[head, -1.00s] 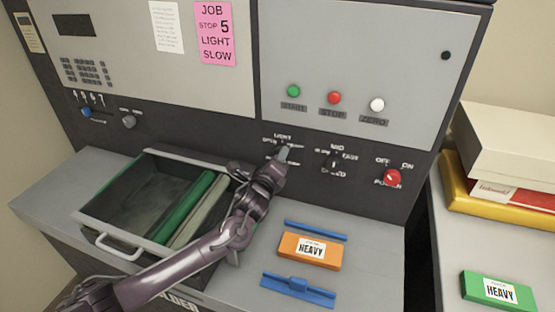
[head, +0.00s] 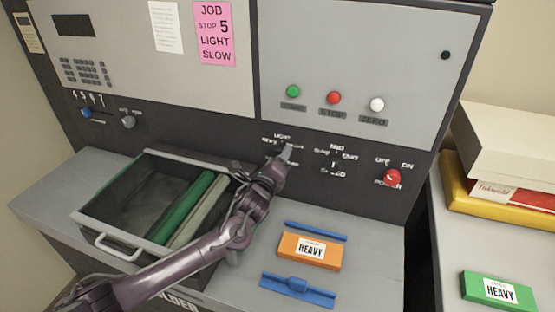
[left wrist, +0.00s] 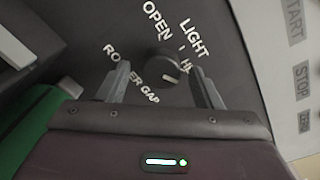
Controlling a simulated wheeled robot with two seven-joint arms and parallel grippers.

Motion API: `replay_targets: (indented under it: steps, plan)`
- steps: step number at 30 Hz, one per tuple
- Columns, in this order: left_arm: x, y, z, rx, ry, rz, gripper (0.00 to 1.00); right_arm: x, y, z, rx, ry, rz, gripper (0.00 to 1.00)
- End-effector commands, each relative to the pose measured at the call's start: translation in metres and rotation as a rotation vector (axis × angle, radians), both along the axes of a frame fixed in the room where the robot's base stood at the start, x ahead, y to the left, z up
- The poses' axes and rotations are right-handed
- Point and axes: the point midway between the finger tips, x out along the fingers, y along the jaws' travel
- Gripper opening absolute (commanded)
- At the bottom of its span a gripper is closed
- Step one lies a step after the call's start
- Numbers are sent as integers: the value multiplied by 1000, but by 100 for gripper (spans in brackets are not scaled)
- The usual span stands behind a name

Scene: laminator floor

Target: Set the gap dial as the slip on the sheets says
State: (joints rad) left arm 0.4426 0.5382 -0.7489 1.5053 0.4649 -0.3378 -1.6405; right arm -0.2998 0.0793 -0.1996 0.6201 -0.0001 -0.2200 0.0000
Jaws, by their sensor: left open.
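The gap dial (left wrist: 165,68) is a round black knob marked ROLLER GAP in the left wrist view, with OPEN, LIGHT and a partly hidden HE... printed around it. A pale mark shows on its lower edge. My left gripper (left wrist: 160,72) is open, one finger on each side of the dial; contact is not clear. In the head view my left gripper (head: 286,153) hides the dial. An orange pack (head: 295,257) bears a white slip (head: 311,249) reading HEAVY. A green pack (head: 475,292) at right also has a HEAVY slip (head: 501,292). My right gripper is out of view.
A pink note (head: 213,45) reads JOB, STOP 5, LIGHT, SLOW. The speed dial (head: 334,163) and red power knob (head: 392,178) are right of my gripper. An open drawer (head: 112,228) with rollers lies below my left arm. Blue pieces (head: 298,288) flank the orange pack.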

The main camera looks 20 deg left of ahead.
Motion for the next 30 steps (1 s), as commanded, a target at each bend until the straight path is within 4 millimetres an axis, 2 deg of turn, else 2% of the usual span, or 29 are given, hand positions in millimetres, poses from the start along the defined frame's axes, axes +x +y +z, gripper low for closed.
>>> replay_targets:
  steps: [5, 8, 21, 30]
  plan:
    - [-1, 0, 0, -1, -1, 0, 59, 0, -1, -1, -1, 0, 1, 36]
    - [-8, 0, -1, -1, -1, -1, 59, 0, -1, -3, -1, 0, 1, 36]
    - [-70, 1, 0, 0, 1, -1, 59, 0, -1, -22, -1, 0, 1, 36]
    - [-78, 1, 3, 0, -1, 1, 59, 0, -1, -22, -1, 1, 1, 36]
